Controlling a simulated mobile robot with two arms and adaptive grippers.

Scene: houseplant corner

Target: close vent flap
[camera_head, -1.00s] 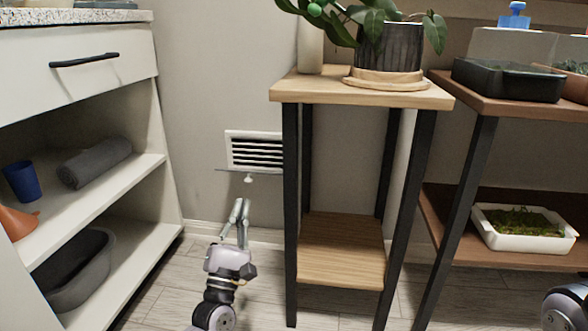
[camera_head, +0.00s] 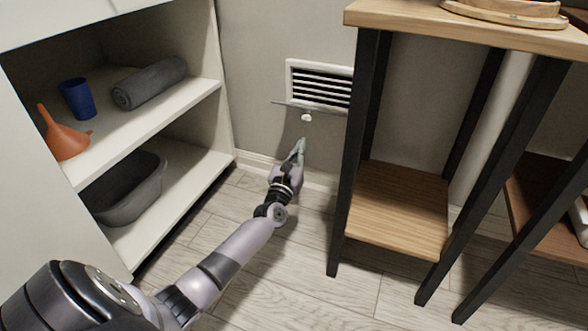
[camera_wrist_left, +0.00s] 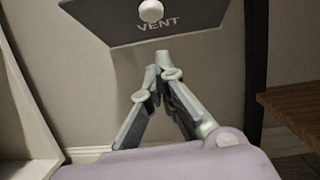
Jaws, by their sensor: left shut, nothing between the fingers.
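The wall vent (camera_head: 320,86) is a white frame with dark slats, low on the wall behind the plant stand. Its flap (camera_head: 309,108) is hinged down at the bottom edge and sticks out from the wall, seen nearly edge-on, with a white knob (camera_head: 306,117) below. In the left wrist view the flap (camera_wrist_left: 190,20) shows its grey underside with the word VENT and the round knob (camera_wrist_left: 151,11). My left gripper (camera_head: 301,142) is shut and empty, just below the flap and knob, apart from them. It also shows in the left wrist view (camera_wrist_left: 157,62).
A white shelf unit (camera_head: 170,165) on the left holds a blue cup (camera_head: 77,98), an orange funnel (camera_head: 62,138), a rolled grey towel (camera_head: 150,82) and a grey basin (camera_head: 125,188). The wooden plant stand (camera_head: 398,205) stands close right of the vent.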

